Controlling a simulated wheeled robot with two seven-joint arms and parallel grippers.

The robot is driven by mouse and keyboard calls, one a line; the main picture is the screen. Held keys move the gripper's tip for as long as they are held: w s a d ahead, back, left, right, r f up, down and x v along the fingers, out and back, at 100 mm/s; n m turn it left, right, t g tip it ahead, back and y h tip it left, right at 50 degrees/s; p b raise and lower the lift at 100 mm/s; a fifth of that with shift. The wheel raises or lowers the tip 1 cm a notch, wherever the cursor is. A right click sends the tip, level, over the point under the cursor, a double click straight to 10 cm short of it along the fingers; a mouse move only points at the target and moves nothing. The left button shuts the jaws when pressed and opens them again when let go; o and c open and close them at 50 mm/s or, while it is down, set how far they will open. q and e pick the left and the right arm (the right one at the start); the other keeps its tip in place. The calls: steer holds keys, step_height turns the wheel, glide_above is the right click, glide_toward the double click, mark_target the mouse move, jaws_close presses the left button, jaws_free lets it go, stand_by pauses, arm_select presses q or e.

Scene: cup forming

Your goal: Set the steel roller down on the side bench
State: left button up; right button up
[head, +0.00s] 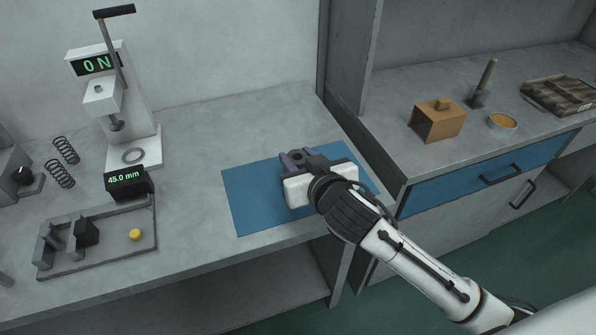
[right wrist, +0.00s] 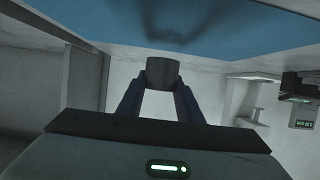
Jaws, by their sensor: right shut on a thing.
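The steel roller (right wrist: 162,71) is a short dark grey cylinder between my right fingertips in the right wrist view. In the head view only a small dark round end of the roller (head: 297,155) shows past the hand. My right gripper (head: 299,160) is shut on it, over a blue mat (head: 250,205) on the grey bench. The gap between roller and mat is hard to judge; a soft shadow lies on the mat in the right wrist view. A second grey bench (head: 400,80) with a blue drawer stands at the right. My left gripper is out of view.
A white press (head: 135,120) reading 0 N stands at the left. A tray (head: 105,255) holds dark blocks and a yellow disc beside a 45.0 mm display.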

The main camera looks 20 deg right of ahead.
steer(key=shift+f, duration=1.75)
steer(key=shift+f+b, duration=0.15)
steer(key=shift+b, duration=0.2)
steer(key=o, duration=1.1)
steer(key=shift+r, duration=0.25)
steer(key=v, duration=1.2)
steer(key=shift+p, duration=0.3)
